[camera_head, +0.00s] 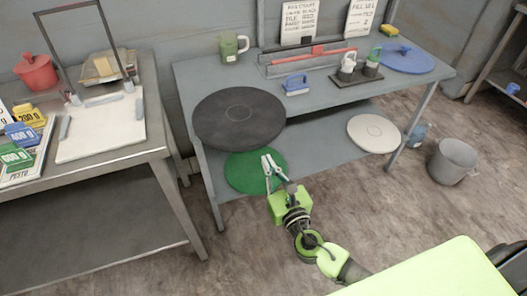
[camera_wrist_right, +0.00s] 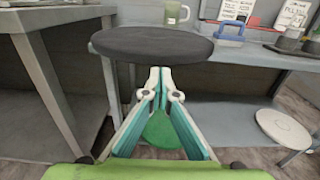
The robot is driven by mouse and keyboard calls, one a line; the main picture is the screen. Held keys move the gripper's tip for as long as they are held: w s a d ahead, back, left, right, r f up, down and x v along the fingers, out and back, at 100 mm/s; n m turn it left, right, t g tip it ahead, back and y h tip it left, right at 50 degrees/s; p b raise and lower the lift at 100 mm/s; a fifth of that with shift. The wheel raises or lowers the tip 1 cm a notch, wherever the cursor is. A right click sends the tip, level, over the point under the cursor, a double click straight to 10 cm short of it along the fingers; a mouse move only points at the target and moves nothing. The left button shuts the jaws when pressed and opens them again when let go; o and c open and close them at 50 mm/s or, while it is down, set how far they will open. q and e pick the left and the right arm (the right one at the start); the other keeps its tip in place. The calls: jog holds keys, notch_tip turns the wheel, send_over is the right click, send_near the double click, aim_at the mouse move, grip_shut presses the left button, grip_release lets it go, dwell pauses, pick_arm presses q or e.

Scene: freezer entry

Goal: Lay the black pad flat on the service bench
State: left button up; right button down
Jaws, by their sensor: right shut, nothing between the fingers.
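The black pad (camera_head: 238,118) is a dark round disc lying flat at the left end of the service bench (camera_head: 330,98). Its near side reaches over the bench's front edge. In the right wrist view the pad (camera_wrist_right: 150,42) shows nearly edge-on, looking level. My right gripper (camera_head: 268,161) is shut and empty, in front of the bench and below the pad's near rim in the picture. In the right wrist view its fingertips (camera_wrist_right: 160,75) show just under the pad's lower edge; I cannot tell whether they touch. My left gripper is not in view.
A green disc (camera_head: 250,172) and a white disc (camera_head: 374,132) lie on the lower shelf. On the bench top stand a green mug (camera_head: 232,47), a blue-handled brush (camera_head: 297,84), a dark tray (camera_head: 357,78) with bottles and a blue disc (camera_head: 405,60). A grey bucket (camera_head: 452,160) stands on the floor.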

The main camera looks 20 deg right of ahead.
aim_at(250, 129)
jog(key=w, duration=0.4)
jog(key=shift+w, duration=0.15)
jog(key=w, duration=0.3)
jog(key=w+b, duration=0.1)
jog(key=w, duration=0.7)
jog(key=shift+w+a+b, duration=0.25)
jog(key=shift+b, duration=0.1)
jog(key=shift+f, duration=0.1)
